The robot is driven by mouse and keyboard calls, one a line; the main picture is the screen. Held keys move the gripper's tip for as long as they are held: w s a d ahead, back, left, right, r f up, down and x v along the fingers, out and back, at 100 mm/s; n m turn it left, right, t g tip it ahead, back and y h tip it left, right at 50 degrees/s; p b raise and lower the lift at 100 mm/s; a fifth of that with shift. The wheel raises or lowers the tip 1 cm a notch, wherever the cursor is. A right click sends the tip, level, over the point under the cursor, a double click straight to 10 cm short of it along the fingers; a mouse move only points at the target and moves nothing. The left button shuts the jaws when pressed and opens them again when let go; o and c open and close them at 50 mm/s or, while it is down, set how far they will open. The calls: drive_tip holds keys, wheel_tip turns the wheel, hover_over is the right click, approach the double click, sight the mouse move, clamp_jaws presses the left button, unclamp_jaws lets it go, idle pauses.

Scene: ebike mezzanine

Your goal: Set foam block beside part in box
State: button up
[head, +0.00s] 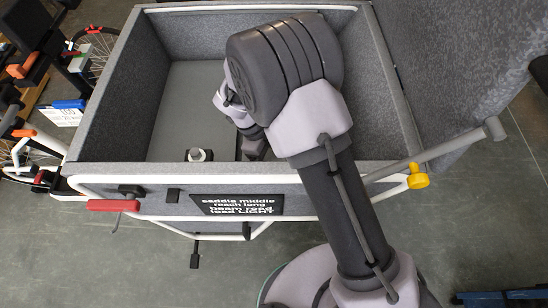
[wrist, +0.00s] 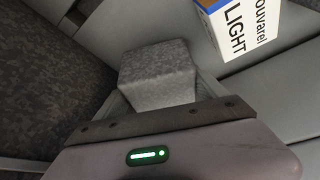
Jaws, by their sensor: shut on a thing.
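A speckled grey foam block (wrist: 158,72) sits between the fingers of my gripper (wrist: 160,100) in the wrist view, and the gripper is shut on it. In the head view my gripper (head: 252,147) points down inside the large grey felt-lined box (head: 115,100); the block is hidden there by my arm. A pale round-topped piece (head: 199,155) on a dark base stands at the near side of the box; I cannot tell if it is the task's part. A white carton (wrist: 240,25) lettered LIGHT shows near the block in the wrist view, apart from it.
The box has tall felt walls and a white tube rim (head: 140,180). A raised grey panel (head: 455,70) stands at the right. A red handle (head: 113,205) and a yellow knob (head: 418,178) stick out at the front.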

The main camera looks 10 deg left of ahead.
drive_tip(key=shift+f+b, duration=0.45)
drive_tip(key=shift+b, duration=0.05)
drive_tip(key=o, duration=1.3)
drive_tip(key=shift+r, duration=0.15)
